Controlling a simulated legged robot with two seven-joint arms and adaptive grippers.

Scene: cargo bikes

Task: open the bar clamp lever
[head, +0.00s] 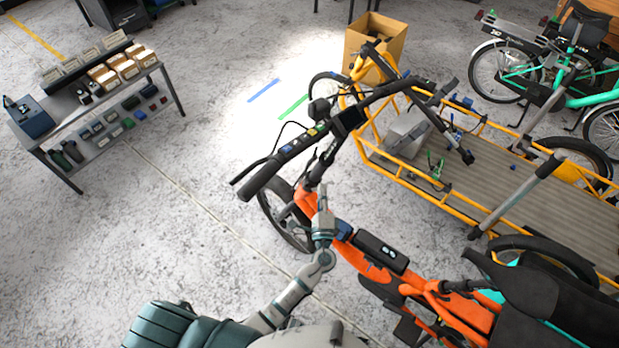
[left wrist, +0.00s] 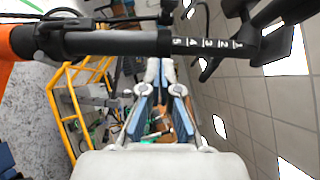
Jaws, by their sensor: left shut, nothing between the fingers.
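The orange cargo bike (head: 360,262) stands in front of me, with its black handlebar (head: 295,155) above the front wheel. In the left wrist view, a black post with white number marks (left wrist: 195,44) crosses the upper part of the picture. My left gripper (head: 322,195) is beside the bike's front frame, below the handlebar. Its fingers (left wrist: 165,70) are shut and empty, with their tips near the marked post; I cannot tell whether they touch it. My right gripper is not in view.
A yellow-framed cargo bed (head: 465,205) lies to the right, with a cardboard box (head: 378,45) behind it. A teal bike (head: 545,85) stands at the far right. A metal shelf cart (head: 100,110) stands at the left. The concrete floor between cart and bike is clear.

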